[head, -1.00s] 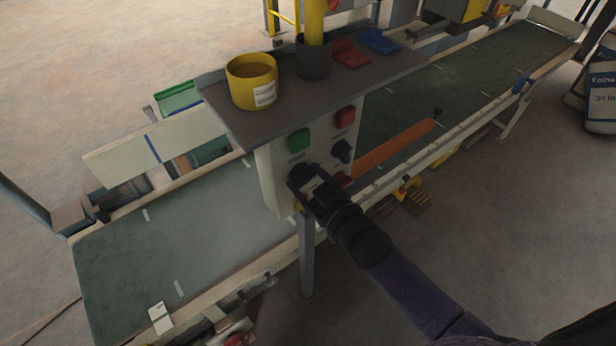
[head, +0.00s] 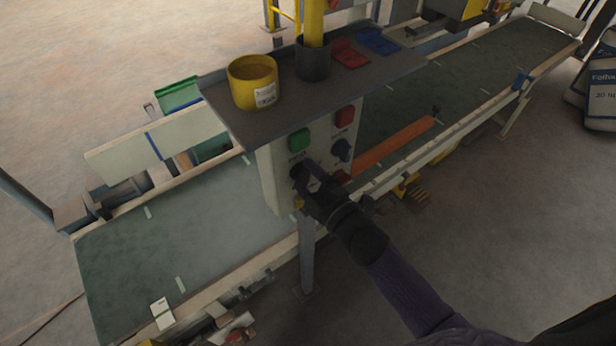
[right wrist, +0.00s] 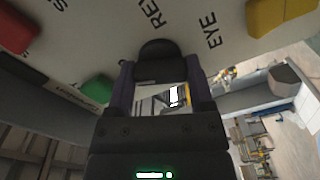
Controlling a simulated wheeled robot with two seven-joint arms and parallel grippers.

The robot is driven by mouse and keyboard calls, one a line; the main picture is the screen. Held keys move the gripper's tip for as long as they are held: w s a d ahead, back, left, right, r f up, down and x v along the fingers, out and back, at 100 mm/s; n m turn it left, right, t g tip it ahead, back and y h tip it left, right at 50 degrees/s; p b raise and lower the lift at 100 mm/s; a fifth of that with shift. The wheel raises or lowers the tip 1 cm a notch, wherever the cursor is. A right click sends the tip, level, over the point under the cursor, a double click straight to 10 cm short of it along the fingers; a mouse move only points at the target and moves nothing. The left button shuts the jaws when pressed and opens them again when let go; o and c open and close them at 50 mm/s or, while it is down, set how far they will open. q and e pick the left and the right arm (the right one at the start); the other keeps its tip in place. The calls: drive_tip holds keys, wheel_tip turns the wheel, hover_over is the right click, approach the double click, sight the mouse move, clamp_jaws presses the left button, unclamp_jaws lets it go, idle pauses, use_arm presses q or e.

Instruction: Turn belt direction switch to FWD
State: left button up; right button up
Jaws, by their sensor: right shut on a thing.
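The control panel (head: 272,180) hangs under a dark shelf beside the belt. My right gripper (head: 304,180) is at the lower left of its face. The right wrist view shows my right gripper (right wrist: 161,72) with one finger on each side of a black knob (right wrist: 160,52), shut on it. The printed word REV (right wrist: 153,14) stands above the knob in that view, with EYE to its right. No FWD label is readable, and the fingers hide part of the panel around the knob. My left gripper is not in view.
A green button (head: 299,140), a red button (head: 345,116) and another black knob (head: 342,150) share the panel. A yellow tub (head: 253,82) and a dark cup (head: 313,62) stand on the shelf (head: 270,128). The green belt (head: 185,240) runs behind the panel.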

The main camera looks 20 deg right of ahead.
drive_tip(key=n, duration=0.3)
drive_tip(key=shift+n+b, duration=0.3)
drive_tip(key=shift+n, duration=0.5)
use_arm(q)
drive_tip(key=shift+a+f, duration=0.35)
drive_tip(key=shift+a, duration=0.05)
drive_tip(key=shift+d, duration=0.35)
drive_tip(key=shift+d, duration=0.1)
use_arm(e)
drive_tip(key=o, duration=1.2)
drive_tip(key=shift+o, duration=0.2)
